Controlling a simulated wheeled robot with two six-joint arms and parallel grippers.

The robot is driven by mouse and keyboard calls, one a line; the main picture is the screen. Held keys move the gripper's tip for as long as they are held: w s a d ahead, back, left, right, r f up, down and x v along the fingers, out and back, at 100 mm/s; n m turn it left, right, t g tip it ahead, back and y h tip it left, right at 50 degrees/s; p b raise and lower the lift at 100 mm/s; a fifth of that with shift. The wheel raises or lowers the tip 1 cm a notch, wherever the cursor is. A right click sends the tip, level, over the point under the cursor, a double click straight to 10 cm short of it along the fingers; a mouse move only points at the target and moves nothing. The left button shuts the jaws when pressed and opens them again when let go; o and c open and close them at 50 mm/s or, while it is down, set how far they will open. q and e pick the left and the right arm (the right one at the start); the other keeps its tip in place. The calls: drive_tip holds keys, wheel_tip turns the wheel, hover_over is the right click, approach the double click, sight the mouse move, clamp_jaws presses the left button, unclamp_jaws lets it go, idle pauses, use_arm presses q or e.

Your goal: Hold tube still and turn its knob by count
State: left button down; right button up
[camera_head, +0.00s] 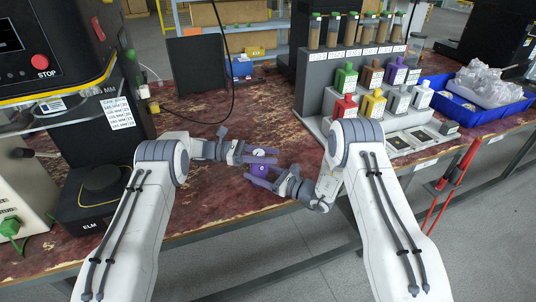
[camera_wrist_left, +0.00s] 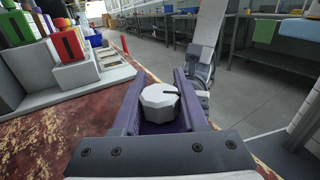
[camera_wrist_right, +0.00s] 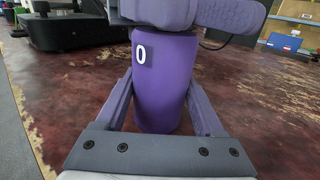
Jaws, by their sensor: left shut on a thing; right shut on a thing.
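The purple tube (camera_wrist_right: 162,85) stands roughly upright between the fingers of my right gripper (camera_wrist_right: 163,105), which is shut on it. A white "0" label is on its side in the right wrist view. Its white faceted knob (camera_wrist_left: 160,101) has a dark pointer line, pointing right in the left wrist view. My left gripper (camera_wrist_left: 161,90) is shut on the knob from both sides. In the head view, the knob (camera_head: 259,152) shows between the left fingers, just above my right gripper (camera_head: 262,176). The tube is mostly hidden there.
A grey stepped rack (camera_head: 312,97) with colored bottles and vials stands right of my grippers. A blue tray (camera_head: 480,112) with clear bags is farther right. A black machine with a red STOP button (camera_head: 40,62) is at left.

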use_arm(q)
drive_tip(key=shift+s+m+g+y, duration=0.25)
drive_tip(key=shift+m+g+y, duration=0.15)
drive_tip(key=shift+m+g, duration=0.75)
drive_tip(key=shift+c, duration=2.2)
unclamp_jaws()
drive_tip(key=shift+n, duration=0.25)
wheel_tip(320, 180, up, 10)
